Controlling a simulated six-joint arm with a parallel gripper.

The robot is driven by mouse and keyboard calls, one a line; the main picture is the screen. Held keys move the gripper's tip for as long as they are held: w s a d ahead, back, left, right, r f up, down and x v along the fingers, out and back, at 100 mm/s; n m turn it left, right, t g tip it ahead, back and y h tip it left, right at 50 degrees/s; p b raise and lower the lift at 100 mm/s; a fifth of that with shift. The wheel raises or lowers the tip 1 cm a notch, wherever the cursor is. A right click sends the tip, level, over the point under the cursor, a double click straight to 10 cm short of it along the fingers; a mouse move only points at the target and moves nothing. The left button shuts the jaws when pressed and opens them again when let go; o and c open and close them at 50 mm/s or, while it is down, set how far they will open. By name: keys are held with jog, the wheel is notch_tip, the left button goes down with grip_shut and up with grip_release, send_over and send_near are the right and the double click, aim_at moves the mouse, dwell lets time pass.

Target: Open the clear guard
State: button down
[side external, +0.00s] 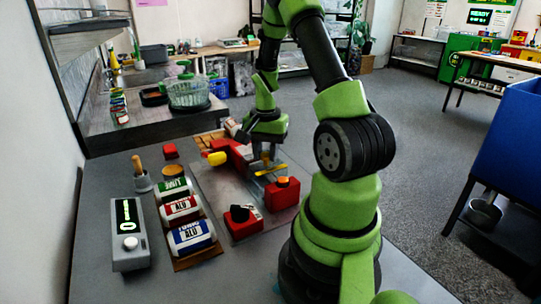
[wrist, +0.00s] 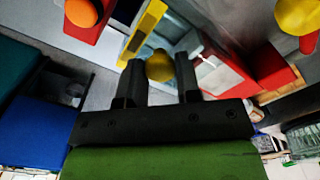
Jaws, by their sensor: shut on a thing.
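My gripper (wrist: 158,75) has its two dark fingers on either side of a rounded yellow knob (wrist: 160,64) and is shut on it. In the side view my gripper (side external: 267,157) reaches down over the red fixture (side external: 238,152). A pale, see-through panel that looks like the clear guard (wrist: 212,68) lies just beyond the fingers, beside a red block. A yellow bar (wrist: 147,28) runs along its left side; it also shows below my gripper in the side view (side external: 272,170). How far the guard is tilted I cannot tell.
A red box with an orange button (side external: 283,182) and a red box with a black top (side external: 240,214) stand in front. Several labelled cans (side external: 190,235) and a grey display box (side external: 128,234) stand left. A yellow knob (side external: 217,158) sticks out leftward from the fixture.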

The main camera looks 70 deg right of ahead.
jog(key=w+d, duration=0.6)
dwell(0.3)
jog(key=c, duration=0.8)
grip_release()
jog(key=shift+r, duration=0.1)
notch_tip(320, 180, up, 10)
